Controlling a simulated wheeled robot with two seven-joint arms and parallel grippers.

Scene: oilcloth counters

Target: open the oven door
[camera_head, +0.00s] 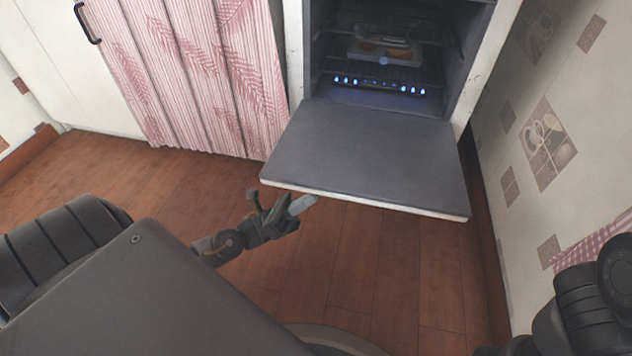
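The oven door (370,155) is swung down and lies about flat, its grey inner face up and its white front edge toward me. The oven (470,70) is open behind it, with racks, a dish (385,48) on a rack, and a row of small blue flames inside. My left gripper (283,208) is just in front of the door's near left corner. Its fingers look apart, with a light grey piece beside them that I cannot make out. Whether it touches the door is unclear. My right gripper is out of view; only dark parts of the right arm show at lower right.
A pink patterned curtain (190,75) hangs left of the oven, next to a white cabinet (65,60) with a dark handle. A tiled-pattern wall (550,140) stands close on the right. The wooden floor (390,270) in front of the door is clear.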

